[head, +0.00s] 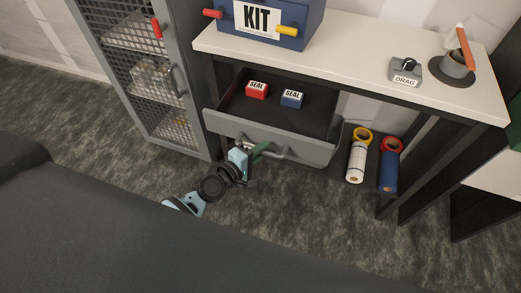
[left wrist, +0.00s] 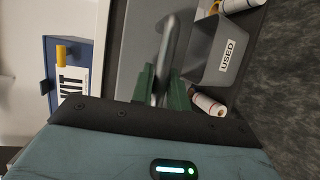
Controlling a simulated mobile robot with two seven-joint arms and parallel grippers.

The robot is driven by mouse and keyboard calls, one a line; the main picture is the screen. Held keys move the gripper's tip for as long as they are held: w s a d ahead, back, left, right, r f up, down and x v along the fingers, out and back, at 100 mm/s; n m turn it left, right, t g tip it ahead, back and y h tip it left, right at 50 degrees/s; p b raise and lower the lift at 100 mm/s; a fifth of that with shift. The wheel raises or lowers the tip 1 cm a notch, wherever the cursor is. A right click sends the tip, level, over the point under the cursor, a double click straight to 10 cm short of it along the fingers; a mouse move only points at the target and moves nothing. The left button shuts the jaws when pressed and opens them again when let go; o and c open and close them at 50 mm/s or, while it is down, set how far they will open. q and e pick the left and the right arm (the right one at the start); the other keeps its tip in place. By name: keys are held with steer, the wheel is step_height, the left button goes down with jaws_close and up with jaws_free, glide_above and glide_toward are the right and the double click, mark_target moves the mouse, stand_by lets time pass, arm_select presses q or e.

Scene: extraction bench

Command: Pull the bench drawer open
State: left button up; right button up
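The bench drawer (head: 322,150) is pulled out, its inside showing in the head view. It holds a red box (head: 257,90) and a blue box (head: 291,98), both marked SEAL. A grey bar handle (head: 290,158) runs along its front. My left gripper (head: 261,150) is at the left part of this handle. In the left wrist view, the green fingers (left wrist: 162,90) sit on both sides of the handle bar (left wrist: 167,55), closed around it. The fingertips are partly hidden in the head view. My right gripper is not in view.
A mesh-door cabinet (head: 157,85) stands left of the bench. On the benchtop (head: 350,60) are a blue KIT box (head: 295,30), a grey DRAG block (head: 405,72) and a grey cup (head: 457,63). Rolls (head: 388,175) stand below right. A grey USED bin (left wrist: 215,65) shows in the wrist view.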

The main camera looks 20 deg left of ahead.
arm_select(q)
steer(key=o, duration=0.4)
steer(key=shift+c, duration=0.2)
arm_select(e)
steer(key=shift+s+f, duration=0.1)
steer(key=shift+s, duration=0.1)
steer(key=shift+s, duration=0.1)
arm_select(q)
steer(key=shift+s+a, duration=0.15)
steer(key=shift+s, duration=0.15)
steer(key=v, duration=0.7)
steer(key=shift+r, duration=0.15)
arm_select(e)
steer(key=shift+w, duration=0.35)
